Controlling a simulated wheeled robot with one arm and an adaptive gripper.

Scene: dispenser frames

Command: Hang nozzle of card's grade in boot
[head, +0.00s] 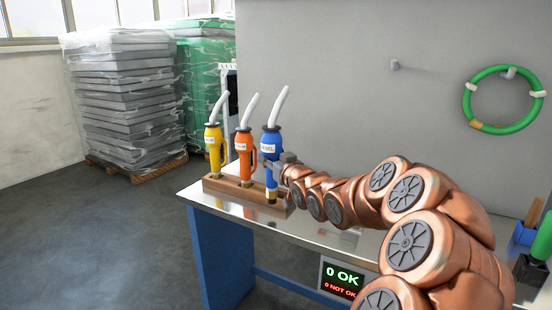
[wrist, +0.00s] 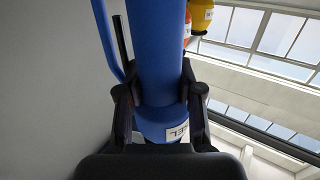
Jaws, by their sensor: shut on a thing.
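The blue nozzle (head: 271,143), with a label ending in "ESEL", stands upright with its pale hose end up. My gripper (head: 280,163) is shut on it from the right. In the wrist view the blue nozzle (wrist: 158,60) fills the space between my two dark fingers (wrist: 158,100). Its dark lower tip shows against the front of the wooden rack (head: 222,185); I cannot tell whether it is still seated there. An orange nozzle (head: 243,145) and a yellow nozzle (head: 213,138) stand upright in the rack to its left. I cannot make out a grade card or identify the boot.
The rack stands on a metal-topped bench (head: 325,232) with a display (head: 341,279) reading "0 OK, 0 NOT OK". A green ring (head: 472,112) hangs on the grey wall. A blue bin (head: 524,235) and a dark box with green (head: 529,272) are at the right edge.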

